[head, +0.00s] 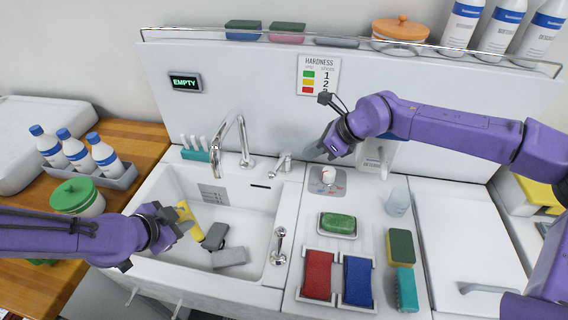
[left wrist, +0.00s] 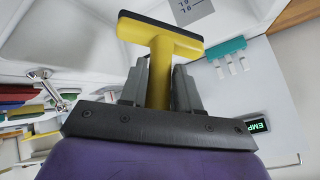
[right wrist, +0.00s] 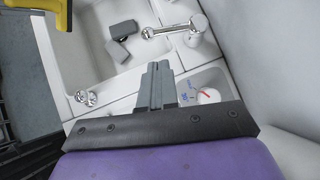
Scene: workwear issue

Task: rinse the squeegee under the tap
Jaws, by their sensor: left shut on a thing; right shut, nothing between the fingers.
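The yellow squeegee (head: 187,213) is in my left gripper (head: 179,224), over the left part of the white sink (head: 262,205). In the left wrist view the shut fingers grip the handle of the squeegee (left wrist: 160,42); its head with a dark edge points away from the gripper. The chrome tap (head: 241,134) arches over the back of the sink, to the right of the squeegee and apart from it. No water shows. A small chrome lever (head: 284,160) stands right of the tap. My right gripper (head: 316,151) is shut and empty, above the counter right of that lever.
Dark grey blocks (head: 215,236) lie in the sink. A chrome knob (head: 279,246) stands at its right edge. A green soap (head: 338,223), red and blue pads (head: 318,274), sponge (head: 400,246) and teal brush (head: 405,288) crowd the right counter. Bottles (head: 75,150) stand left.

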